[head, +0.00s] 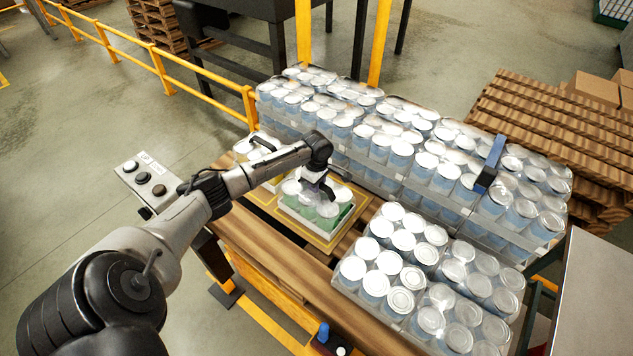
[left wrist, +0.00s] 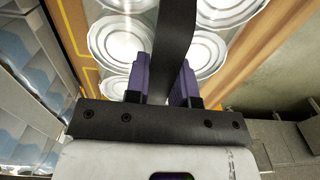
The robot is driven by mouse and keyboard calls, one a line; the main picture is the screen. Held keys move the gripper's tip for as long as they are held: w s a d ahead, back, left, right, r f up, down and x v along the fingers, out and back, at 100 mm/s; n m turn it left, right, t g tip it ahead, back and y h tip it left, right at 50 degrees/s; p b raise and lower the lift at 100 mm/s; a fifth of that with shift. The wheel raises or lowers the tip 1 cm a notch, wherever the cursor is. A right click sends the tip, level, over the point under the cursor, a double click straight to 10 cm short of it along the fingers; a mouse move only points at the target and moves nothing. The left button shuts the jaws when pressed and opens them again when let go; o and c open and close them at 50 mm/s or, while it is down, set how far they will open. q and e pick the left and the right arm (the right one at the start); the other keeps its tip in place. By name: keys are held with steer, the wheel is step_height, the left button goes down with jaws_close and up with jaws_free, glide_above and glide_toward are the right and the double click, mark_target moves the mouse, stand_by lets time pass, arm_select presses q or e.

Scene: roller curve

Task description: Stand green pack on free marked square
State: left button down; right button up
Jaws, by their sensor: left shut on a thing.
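The green pack (head: 312,216), a tray of white-lidded cans with green sides, is upright over a yellow-outlined marked square (head: 322,243) on the wooden deck. Whether its base touches the square I cannot tell. My left gripper (head: 318,181) is above the pack, shut on its dark handle. In the left wrist view the purple fingers (left wrist: 166,82) close on the dark handle strap (left wrist: 175,38), with can lids (left wrist: 228,8) on both sides. Another pack (head: 252,146) with a dark handle stands behind, to the left. My right gripper is not in view.
A long row of wrapped silver-blue can packs (head: 400,150) stands right behind the green pack. More wrapped cans (head: 385,262) stand close at its front right. A button box (head: 150,183) is at the left, and a yellow rail (head: 160,65) runs behind it.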

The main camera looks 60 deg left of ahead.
arm_select(q)
steer(key=shift+r, duration=0.1)
steer(key=c, duration=1.4)
jaws_free()
steer(key=shift+f, duration=0.2)
steer(key=o, duration=0.4)
step_height(320, 180, up, 12)
steer(key=shift+r+p, duration=0.2)
steer(key=shift+p, duration=0.45)
steer(key=shift+f, duration=0.1)
